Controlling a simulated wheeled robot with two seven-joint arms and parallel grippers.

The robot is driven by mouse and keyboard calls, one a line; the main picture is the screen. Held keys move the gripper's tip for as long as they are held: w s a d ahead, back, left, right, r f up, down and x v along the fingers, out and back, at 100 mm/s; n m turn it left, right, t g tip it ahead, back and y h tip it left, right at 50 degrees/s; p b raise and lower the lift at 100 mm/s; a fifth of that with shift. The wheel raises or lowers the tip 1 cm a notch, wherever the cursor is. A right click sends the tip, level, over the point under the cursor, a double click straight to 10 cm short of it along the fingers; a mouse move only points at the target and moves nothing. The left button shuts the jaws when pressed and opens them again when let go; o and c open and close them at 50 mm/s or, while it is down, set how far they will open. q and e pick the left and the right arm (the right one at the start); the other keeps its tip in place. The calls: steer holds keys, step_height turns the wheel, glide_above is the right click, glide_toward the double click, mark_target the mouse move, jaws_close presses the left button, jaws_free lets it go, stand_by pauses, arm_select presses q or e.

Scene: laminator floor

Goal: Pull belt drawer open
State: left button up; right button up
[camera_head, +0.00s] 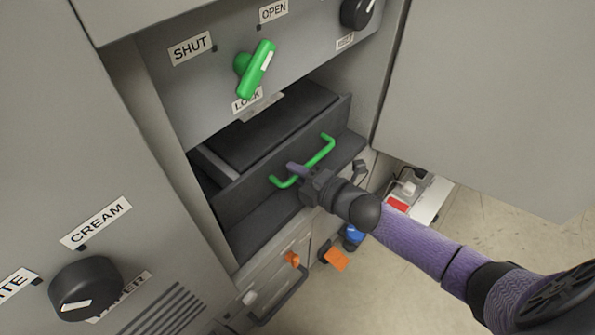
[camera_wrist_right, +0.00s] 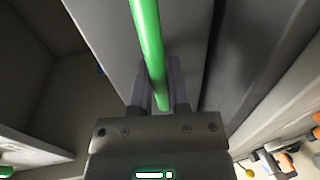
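The belt drawer (camera_head: 243,196) is dark grey and sits in the cabinet recess below the green lever. A dark surface shows behind its front panel, and I cannot tell how far out it stands. Its green handle (camera_head: 325,152) is a bar across the front. My right gripper (camera_head: 290,172) is at the lower left part of this handle. In the right wrist view the fingers (camera_wrist_right: 157,92) lie close on both sides of the green bar (camera_wrist_right: 147,40) and appear shut on it. My left gripper is not in view.
The green lever (camera_head: 256,70) stands above the drawer among SHUT, OPEN and LOCK labels. A black knob (camera_head: 85,288) is at the lower left. A grey panel (camera_head: 490,90) stands at the right. An orange tag (camera_head: 336,259) and a blue item (camera_head: 352,238) are below. The floor at lower right is clear.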

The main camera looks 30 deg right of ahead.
jaws_close()
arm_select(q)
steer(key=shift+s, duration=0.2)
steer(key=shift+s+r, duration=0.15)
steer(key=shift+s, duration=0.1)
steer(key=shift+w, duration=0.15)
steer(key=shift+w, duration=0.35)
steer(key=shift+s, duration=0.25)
arm_select(e)
steer(key=shift+s, duration=0.15)
